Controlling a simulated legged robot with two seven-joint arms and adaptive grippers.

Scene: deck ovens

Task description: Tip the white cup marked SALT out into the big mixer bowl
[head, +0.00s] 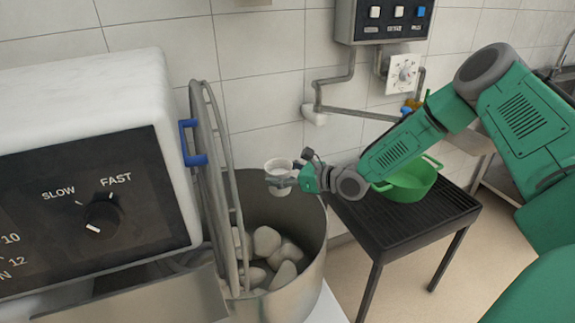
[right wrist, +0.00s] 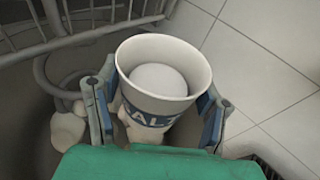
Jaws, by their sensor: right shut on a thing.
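The white cup with a blue band (head: 278,164) is upright over the big mixer bowl (head: 312,240). In the right wrist view the cup (right wrist: 185,105) shows part of the word SALT, and a smooth white content lies inside it. My right gripper (head: 282,181) is shut around the cup, one finger on each side; it also shows in the right wrist view (right wrist: 155,115). The steel bowl stands open on its right side and holds several pale lumps (head: 268,245). My left gripper is out of view.
A wire guard (head: 216,170) with a blue handle (head: 190,143) stands upright at the bowl's left. The mixer housing (head: 90,170) fills the left. A dark slatted table (head: 400,230) with a green pot (head: 412,183) stands right of the bowl, under my right arm.

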